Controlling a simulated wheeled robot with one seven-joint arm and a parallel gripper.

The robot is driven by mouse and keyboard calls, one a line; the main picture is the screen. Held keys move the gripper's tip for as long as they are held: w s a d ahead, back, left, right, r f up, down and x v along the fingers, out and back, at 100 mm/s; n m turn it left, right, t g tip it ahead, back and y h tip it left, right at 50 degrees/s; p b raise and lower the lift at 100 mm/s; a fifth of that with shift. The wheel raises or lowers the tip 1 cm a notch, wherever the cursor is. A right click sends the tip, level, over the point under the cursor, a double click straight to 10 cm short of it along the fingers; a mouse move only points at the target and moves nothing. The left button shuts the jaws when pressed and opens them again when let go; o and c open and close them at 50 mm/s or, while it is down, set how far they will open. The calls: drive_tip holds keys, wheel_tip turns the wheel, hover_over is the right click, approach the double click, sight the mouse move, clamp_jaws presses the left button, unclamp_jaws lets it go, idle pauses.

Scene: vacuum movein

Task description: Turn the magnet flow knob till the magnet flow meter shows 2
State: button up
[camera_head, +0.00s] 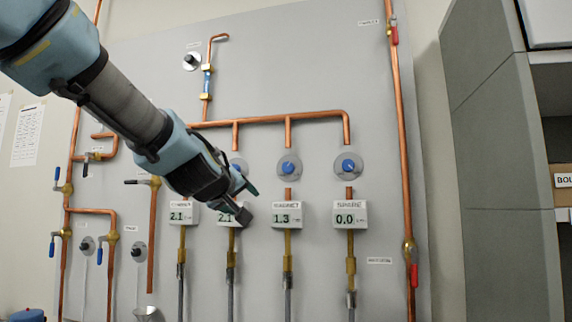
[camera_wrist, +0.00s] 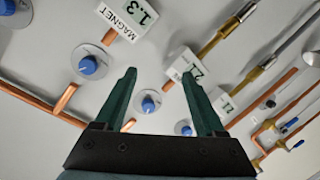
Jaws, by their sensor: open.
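The magnet flow meter (camera_head: 287,215) is a white box that reads 1.3. It also shows upside down in the wrist view (camera_wrist: 125,18). The magnet flow knob (camera_head: 288,167) is a blue knob on a round grey plate above that meter. In the wrist view the magnet knob (camera_wrist: 88,65) is left of my fingers, clear of them. My gripper (camera_head: 248,202) is open and empty, left of the magnet knob and in front of the neighbouring meter. In the wrist view my gripper (camera_wrist: 158,75) has its green fingers apart, with the neighbouring blue knob (camera_wrist: 148,104) seen between them.
The spare meter (camera_head: 350,214) reads 0.0, with its blue knob (camera_head: 348,166) above. The chamber meter (camera_head: 181,214) reads 2.1. My arm partly covers the second meter (camera_head: 226,220). Copper pipe (camera_head: 270,119) runs above the knobs. A grey cabinet (camera_head: 500,160) stands at right.

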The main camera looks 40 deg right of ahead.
sight(288, 167)
drive_tip(key=s+d+r+h, duration=0.2)
drive_tip(key=s+d+r, duration=0.35)
drive_tip(key=r, duration=0.35)
drive_tip(key=p+x, duration=0.1)
drive_tip(key=x, duration=0.3)
drive_tip(key=p+x, duration=0.2)
drive_tip(key=x, duration=0.3)
drive_tip(key=shift+d+r, duration=0.15)
drive_tip(key=shift+d, duration=0.05)
drive_tip(key=shift+c, duration=0.4)
clamp_jaws()
